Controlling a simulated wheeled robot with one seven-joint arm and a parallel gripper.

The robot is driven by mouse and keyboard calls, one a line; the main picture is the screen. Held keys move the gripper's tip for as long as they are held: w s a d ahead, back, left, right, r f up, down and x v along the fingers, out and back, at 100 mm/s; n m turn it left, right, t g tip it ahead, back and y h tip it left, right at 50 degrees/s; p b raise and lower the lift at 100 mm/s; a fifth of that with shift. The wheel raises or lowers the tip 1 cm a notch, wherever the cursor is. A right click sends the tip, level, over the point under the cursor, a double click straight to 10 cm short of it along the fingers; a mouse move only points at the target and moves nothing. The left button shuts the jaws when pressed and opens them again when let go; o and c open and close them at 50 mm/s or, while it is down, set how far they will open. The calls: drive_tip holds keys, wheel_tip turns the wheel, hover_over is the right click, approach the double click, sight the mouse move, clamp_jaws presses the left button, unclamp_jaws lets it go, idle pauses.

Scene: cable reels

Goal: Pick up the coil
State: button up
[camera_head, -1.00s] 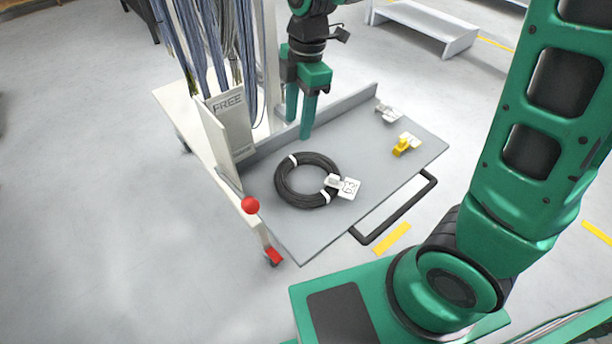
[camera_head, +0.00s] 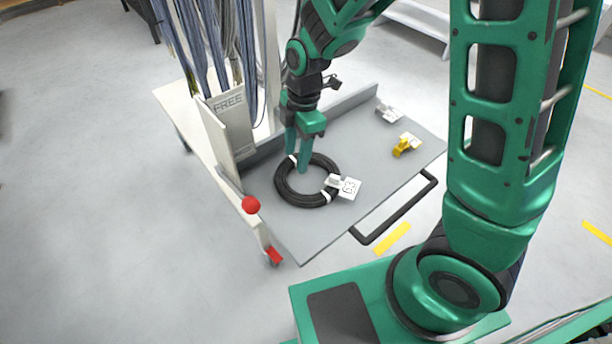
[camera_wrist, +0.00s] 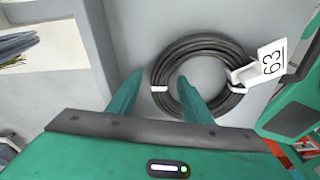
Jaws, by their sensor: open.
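The coil (camera_head: 298,201) is a ring of black cable with white ties, lying flat on the grey cart deck. My gripper (camera_head: 297,164) is open and points down at the coil's far left part. In the wrist view the coil (camera_wrist: 222,46) shows past my fingers (camera_wrist: 158,88). One finger is outside the ring at its left, the other overlaps the ring's opening. Whether the fingertips reach down to the cable's height I cannot tell.
A yellow clip (camera_head: 406,145) and a grey-white piece (camera_head: 388,112) lie on the deck (camera_head: 372,165) at the right. A FREE sign panel (camera_head: 230,120) and hanging cables (camera_head: 205,45) stand at the left. A red ball knob (camera_head: 251,205) is at the near left corner.

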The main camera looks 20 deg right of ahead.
clamp_jaws()
drive_tip(key=shift+r, duration=0.15)
wheel_tip(320, 180, up, 10)
idle(0.7)
